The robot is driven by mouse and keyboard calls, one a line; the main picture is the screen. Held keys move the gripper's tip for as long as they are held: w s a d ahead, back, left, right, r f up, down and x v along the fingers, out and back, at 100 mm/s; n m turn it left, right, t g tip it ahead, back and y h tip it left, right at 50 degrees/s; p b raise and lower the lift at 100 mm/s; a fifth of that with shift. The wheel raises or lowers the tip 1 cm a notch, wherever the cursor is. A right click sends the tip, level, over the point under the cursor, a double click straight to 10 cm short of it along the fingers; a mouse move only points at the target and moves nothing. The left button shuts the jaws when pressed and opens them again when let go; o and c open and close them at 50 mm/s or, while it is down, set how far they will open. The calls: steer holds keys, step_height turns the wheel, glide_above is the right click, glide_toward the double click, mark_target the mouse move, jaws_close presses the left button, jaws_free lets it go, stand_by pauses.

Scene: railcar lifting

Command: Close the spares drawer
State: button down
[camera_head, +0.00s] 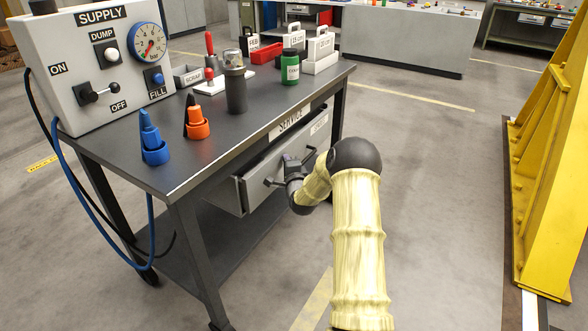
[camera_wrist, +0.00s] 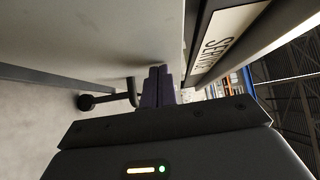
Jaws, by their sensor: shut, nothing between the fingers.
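The spares drawer (camera_head: 262,177) is a light grey drawer under the top of the dark service cart. Its front stands out from the cart frame, with its left side wall showing, so it is partly open. A dark bar handle (camera_head: 273,182) runs across its front, partly hidden by my gripper. My gripper (camera_head: 290,160) is shut and empty, at the drawer front near the handle. In the wrist view the closed fingers (camera_wrist: 158,86) point at the grey front panel (camera_wrist: 95,35), with the handle (camera_wrist: 105,98) beside them. I cannot tell whether the fingertips touch the panel.
The cart top (camera_head: 270,120) holds a supply box (camera_head: 95,65), a blue and an orange nozzle, a dark canister and a green bottle (camera_head: 290,70). Hoses hang at the cart's left. A yellow frame (camera_head: 550,150) stands at right. The floor between is clear.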

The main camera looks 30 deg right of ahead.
steer(key=shift+w+a, duration=0.4)
steer(key=shift+w, duration=0.25)
steer(key=shift+w+a, duration=0.4)
steer(key=shift+w, duration=0.2)
steer(key=shift+w+a+r, duration=0.1)
steer(key=shift+a+r, duration=0.05)
steer(key=shift+r, duration=0.05)
steer(key=shift+a+r, duration=0.1)
steer(key=shift+a, duration=0.05)
steer(key=s+d, duration=0.3)
steer(key=shift+s+d+f, duration=0.1)
steer(key=shift+s+f, duration=0.15)
steer(key=shift+s, duration=0.1)
steer(key=p, duration=0.1)
glide_toward(279, 159)
steer(key=shift+s+d, duration=1.35)
steer(key=shift+s, duration=0.15)
steer(key=shift+f, duration=0.15)
steer(key=shift+d, duration=0.1)
